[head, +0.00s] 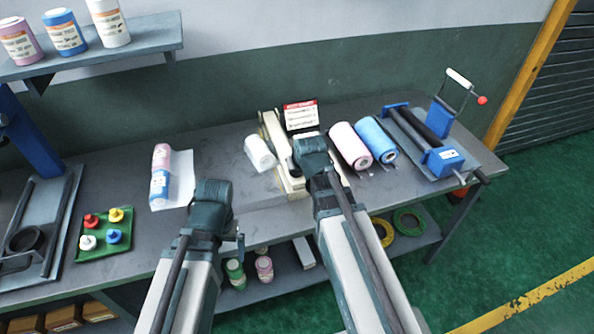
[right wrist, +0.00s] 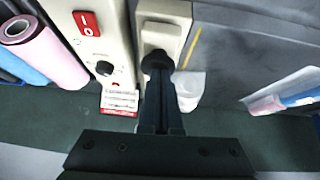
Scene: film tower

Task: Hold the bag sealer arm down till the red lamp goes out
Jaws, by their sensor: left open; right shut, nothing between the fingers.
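The cream bag sealer (head: 284,160) stands in the middle of the bench. In the right wrist view its long arm (right wrist: 163,14) runs beside the body (right wrist: 113,40), which carries a red rocker switch (right wrist: 86,22) and a black knob (right wrist: 104,68). My right gripper (right wrist: 158,62) is shut and empty, its tips at the arm's end; I cannot tell if they press it. My right gripper (head: 312,146) hides part of the sealer in the head view. I cannot make out whether the red lamp is lit. My left gripper (head: 213,188) is open, above the bench's front edge.
A red-and-white card (head: 301,115) stands behind the sealer. A white roll (head: 260,153) lies left of it; pink (head: 350,145) and blue rolls (head: 376,139) lie right. A green tray (head: 104,240) with coloured caps and a roller device (head: 432,142) stand farther out.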

